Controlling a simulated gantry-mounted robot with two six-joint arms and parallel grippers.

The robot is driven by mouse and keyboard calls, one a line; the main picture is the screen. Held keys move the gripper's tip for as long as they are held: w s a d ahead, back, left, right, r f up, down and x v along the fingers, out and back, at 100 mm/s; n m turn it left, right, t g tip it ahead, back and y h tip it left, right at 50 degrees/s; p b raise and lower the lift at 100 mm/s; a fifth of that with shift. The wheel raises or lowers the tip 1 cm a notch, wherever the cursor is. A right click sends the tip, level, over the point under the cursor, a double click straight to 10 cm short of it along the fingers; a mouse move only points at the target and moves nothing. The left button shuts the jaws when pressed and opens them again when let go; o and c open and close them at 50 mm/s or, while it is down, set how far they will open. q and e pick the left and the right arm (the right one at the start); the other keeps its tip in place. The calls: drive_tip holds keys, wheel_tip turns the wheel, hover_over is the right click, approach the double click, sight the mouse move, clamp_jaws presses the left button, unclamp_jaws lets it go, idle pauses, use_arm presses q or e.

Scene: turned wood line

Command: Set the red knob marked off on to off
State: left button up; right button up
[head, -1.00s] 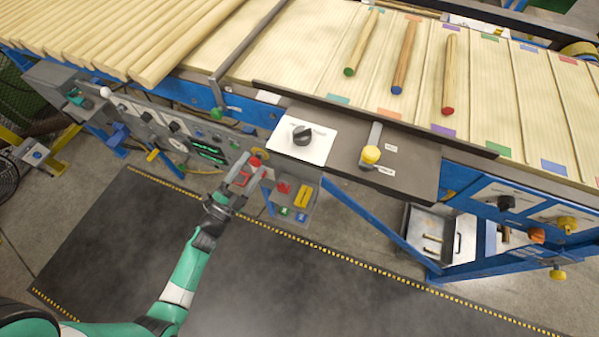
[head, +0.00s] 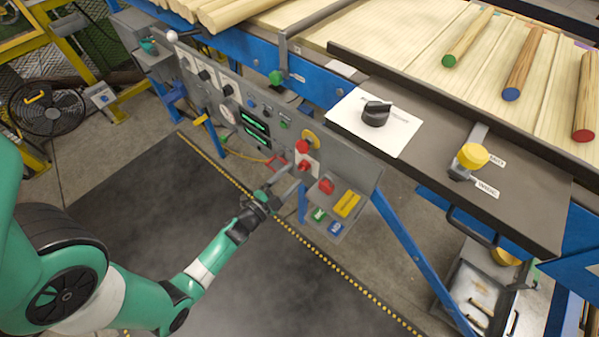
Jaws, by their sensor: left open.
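A red knob (head: 304,167) sits on a pale plate on the grey control panel (head: 228,112), low at its right end. The marks on its plate are too small to read. Another red button (head: 302,146) is just above it, beside a yellow round part. My left gripper (head: 291,176) is open, its two fingers pointing up at the panel just below and left of the red knob. I cannot tell whether the fingers touch the knob. My right gripper is not in view.
A small shelf (head: 343,222) with red, yellow, green and blue parts juts out right of the gripper. A black knob (head: 375,113) on a white plate and a yellow-capped lever (head: 472,157) are higher up. Dark floor mat (head: 160,200) lies below.

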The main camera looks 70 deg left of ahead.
sight(303, 167)
use_arm(q)
drive_tip(key=x, duration=0.4)
drive_tip(key=shift+w+b, duration=0.1)
drive_tip(key=shift+b, duration=0.25)
clamp_jaws()
